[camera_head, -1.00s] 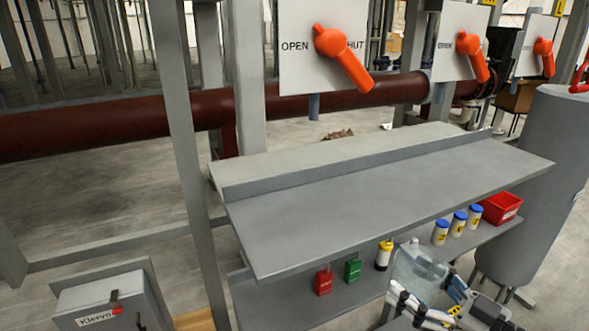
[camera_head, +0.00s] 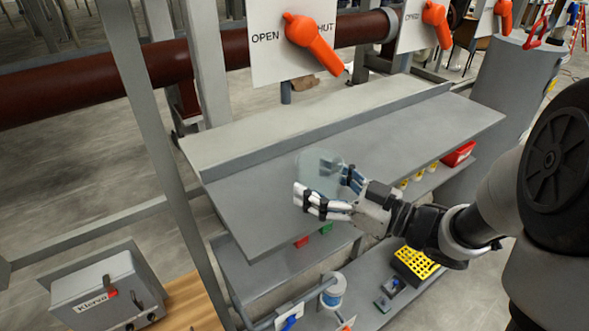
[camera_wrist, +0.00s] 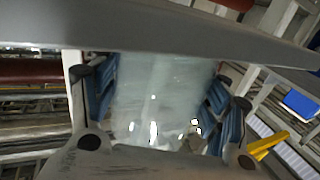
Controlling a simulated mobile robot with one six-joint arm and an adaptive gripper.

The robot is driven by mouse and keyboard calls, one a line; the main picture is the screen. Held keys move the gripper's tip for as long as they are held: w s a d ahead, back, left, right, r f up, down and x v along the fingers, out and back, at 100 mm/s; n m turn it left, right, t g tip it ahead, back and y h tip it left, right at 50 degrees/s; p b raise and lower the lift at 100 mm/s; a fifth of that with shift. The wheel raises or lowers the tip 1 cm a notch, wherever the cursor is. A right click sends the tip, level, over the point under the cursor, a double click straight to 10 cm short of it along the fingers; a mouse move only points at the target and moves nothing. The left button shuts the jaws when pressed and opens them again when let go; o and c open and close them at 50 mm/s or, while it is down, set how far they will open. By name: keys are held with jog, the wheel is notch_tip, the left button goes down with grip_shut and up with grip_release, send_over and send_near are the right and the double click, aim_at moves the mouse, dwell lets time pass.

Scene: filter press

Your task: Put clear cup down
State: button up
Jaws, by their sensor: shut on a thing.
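The clear cup (camera_head: 318,166) is see-through and pale, and shows over the grey upper shelf (camera_head: 400,135) in the head view. My gripper (camera_head: 328,190) is shut on it, one finger on each side. In the wrist view the clear cup (camera_wrist: 160,100) fills the space between the blue-padded fingers of my gripper (camera_wrist: 160,110). The shelf's grey edge (camera_wrist: 170,35) crosses the top of that view. I cannot tell whether the cup's bottom touches the shelf.
A raised ledge (camera_head: 300,125) runs along the shelf's back. Below are a red bin (camera_head: 458,154), a yellow rack (camera_head: 416,262) and a white jar (camera_head: 333,290). Orange valve handles (camera_head: 313,42) stand behind. The shelf's right part is bare.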

jog(key=p+x, duration=0.1)
jog(key=x, duration=0.4)
jog(key=shift+w+a, duration=0.2)
jog(key=shift+a, duration=0.1)
jog(key=shift+d+f, duration=0.1)
jog(key=shift+d, duration=0.1)
jog(key=shift+s, duration=0.1)
jog(key=shift+f, duration=0.25)
jog(key=o, duration=1.1)
jog(key=shift+r, duration=0.1)
